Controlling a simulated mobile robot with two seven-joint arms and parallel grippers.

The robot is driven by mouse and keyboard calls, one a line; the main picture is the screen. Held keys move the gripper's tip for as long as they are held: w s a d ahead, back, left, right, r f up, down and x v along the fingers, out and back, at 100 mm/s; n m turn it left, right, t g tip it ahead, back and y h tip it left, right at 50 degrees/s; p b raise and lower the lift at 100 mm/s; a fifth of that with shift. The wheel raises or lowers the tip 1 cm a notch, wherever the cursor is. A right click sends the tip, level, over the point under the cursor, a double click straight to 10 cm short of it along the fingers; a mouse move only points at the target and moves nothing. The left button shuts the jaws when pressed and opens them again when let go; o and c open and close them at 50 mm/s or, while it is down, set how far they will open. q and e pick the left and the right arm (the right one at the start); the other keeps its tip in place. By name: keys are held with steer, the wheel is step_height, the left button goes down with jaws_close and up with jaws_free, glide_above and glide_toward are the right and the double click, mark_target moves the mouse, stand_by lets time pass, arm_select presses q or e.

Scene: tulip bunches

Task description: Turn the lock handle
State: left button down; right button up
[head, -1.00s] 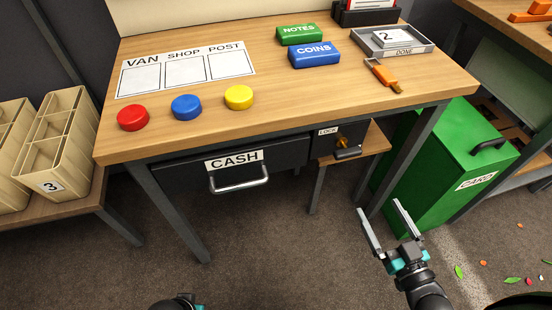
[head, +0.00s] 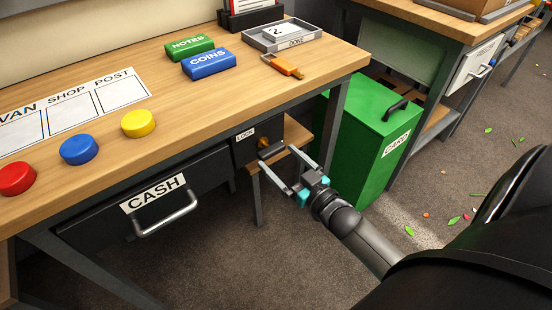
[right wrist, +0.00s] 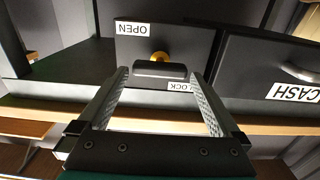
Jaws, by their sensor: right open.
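The lock handle (head: 271,151) is a dark bar on a brass spindle, on the dark lock box (head: 240,150) under the desk, right of the cash drawer. In the right wrist view, which looks upside down, the handle (right wrist: 160,70) lies level across the picture. Labels there read LOCK (right wrist: 181,87) and OPEN (right wrist: 133,29). My right gripper (head: 277,157) is open just in front of the handle. In the wrist view its fingertips (right wrist: 158,75) stand on either side of the bar's ends, with small gaps visible. My left gripper is out of view.
The cash drawer (head: 100,205) with a metal pull (head: 165,218) is left of the lock. A wooden shelf (head: 290,140) and a green card bin (head: 370,140) stand to the right. The desk top (head: 140,85) is above.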

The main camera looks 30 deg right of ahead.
mark_target(268, 148)
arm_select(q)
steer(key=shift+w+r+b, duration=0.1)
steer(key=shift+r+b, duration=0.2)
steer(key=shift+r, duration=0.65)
arm_select(e)
steer(key=shift+w+a, duration=0.1)
steer(key=shift+w, duration=1.1)
steer(key=c, duration=1)
